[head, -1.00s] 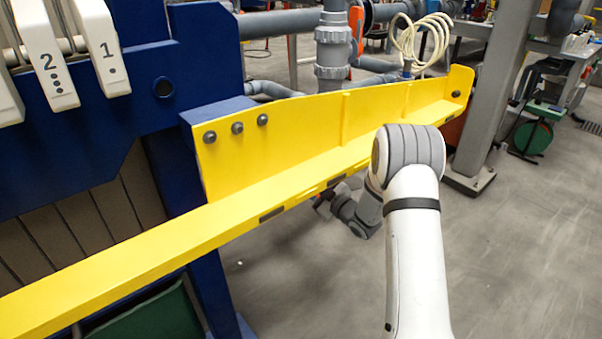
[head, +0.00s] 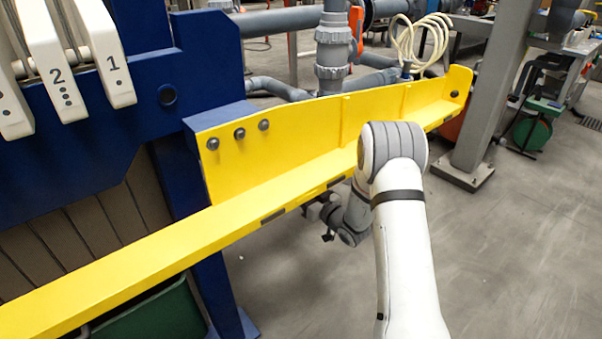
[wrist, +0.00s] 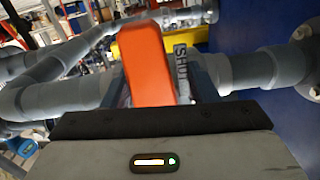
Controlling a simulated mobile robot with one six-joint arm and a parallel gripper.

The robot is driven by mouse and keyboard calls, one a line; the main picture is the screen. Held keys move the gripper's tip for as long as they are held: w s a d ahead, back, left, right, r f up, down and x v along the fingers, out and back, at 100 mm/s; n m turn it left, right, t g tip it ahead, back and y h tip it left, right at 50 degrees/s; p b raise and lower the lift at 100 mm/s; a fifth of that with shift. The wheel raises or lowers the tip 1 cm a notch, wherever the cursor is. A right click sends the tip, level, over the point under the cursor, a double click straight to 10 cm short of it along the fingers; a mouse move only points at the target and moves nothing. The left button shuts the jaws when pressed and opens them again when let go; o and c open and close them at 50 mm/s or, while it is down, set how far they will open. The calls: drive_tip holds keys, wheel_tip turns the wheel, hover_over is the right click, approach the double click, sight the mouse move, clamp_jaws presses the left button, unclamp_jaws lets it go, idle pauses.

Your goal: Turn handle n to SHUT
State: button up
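In the wrist view an orange handle (wrist: 148,70) stands in the middle, just beyond the dark front edge of my gripper (wrist: 165,121). A plate lettered SHUT (wrist: 182,72) is right beside the handle, on its right. Grey pipe (wrist: 255,71) runs on to the right behind it. The fingertips are not clearly seen, so I cannot tell whether they are open or touch the handle. In the head view my gripper (head: 328,216) is small and partly hidden by the yellow beam and my arm. I cannot tell which handle is n.
The long yellow beam (head: 270,165) crosses the head view beside my arm. Blue press frame (head: 130,75) and white numbered plates (head: 105,60) stand at left. Another orange handle (head: 356,25) sits on upright grey pipework.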

drive_tip(key=shift+o, duration=1.3)
drive_tip(key=shift+d, duration=0.2)
drive_tip(key=v, duration=0.6)
drive_tip(key=shift+s+d+b, duration=0.25)
drive_tip(key=shift+s+b, duration=0.05)
drive_tip(key=shift+b, duration=0.05)
drive_tip(key=shift+r, duration=0.1)
